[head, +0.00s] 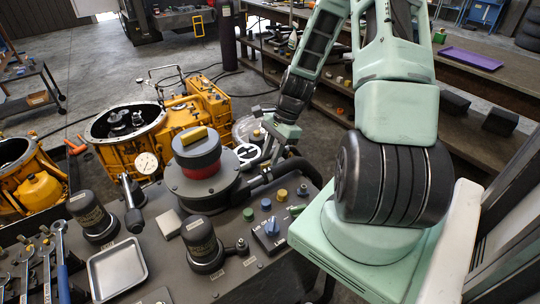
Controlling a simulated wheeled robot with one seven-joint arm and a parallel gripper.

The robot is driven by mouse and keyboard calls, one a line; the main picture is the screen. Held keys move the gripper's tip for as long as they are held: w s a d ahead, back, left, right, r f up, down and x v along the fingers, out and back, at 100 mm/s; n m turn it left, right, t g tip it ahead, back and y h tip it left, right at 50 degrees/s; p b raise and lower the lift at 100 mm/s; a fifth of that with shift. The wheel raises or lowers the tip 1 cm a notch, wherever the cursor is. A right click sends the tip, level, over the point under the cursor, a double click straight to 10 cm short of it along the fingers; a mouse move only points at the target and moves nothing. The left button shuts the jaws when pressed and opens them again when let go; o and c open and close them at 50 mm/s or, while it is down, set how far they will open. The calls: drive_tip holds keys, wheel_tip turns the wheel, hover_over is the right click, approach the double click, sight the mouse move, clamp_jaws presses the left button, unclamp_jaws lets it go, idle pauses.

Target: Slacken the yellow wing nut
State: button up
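A yellow bar-shaped piece (194,134) lies across the top of a red and black round unit on the dark bench; it is the yellow part most like a wing nut. A small round yellow cap (282,195) stands further right among colored knobs. My gripper (268,155) hangs at the end of my pale green arm, behind and to the right of the red and black unit, apart from the yellow bar. Its fingers are small and partly lost against the clutter, so I cannot tell whether they are open or shut.
The red and black unit (197,158) stands upright on the bench. A dial gauge (147,163), dark cylinders (203,240), a metal tray (117,268) and blue and green knobs crowd around it. An orange transmission housing (127,125) stands behind. Wrenches (62,250) lie at left.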

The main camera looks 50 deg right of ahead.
drive_tip(key=shift+x, duration=0.85)
drive_tip(key=shift+c, duration=0.4)
clamp_jaws()
